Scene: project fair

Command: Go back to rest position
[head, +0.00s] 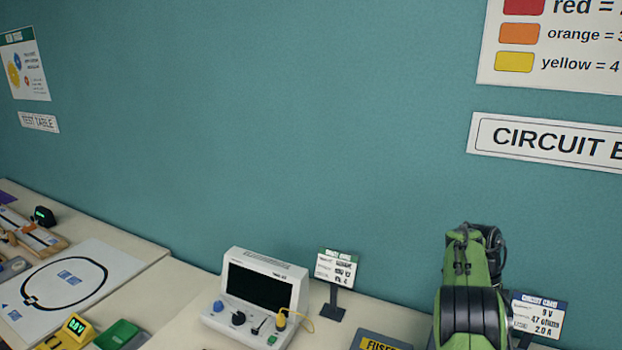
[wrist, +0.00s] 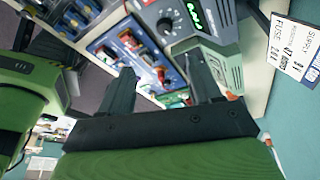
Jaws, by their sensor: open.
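My gripper (wrist: 160,95) shows in the wrist view with its two dark fingers spread apart and nothing between them. Beyond the fingers lie a blue tray (wrist: 140,50) of small parts and a grey-green device with a dial and a lit green display (wrist: 185,25). The fingers look apart from these things, though the exact gap cannot be told. In the head view my green and black arm (head: 470,300) stands at the lower right; the fingertips do not show there.
A white instrument with a dark screen (head: 256,290) stands on the bench, with a sign on a stand (head: 337,268) beside it. A "FUSES" box (head: 382,341) is close to my arm. A circuit card sign (head: 538,313) stands right of the arm. A teal wall (head: 300,130) rises behind.

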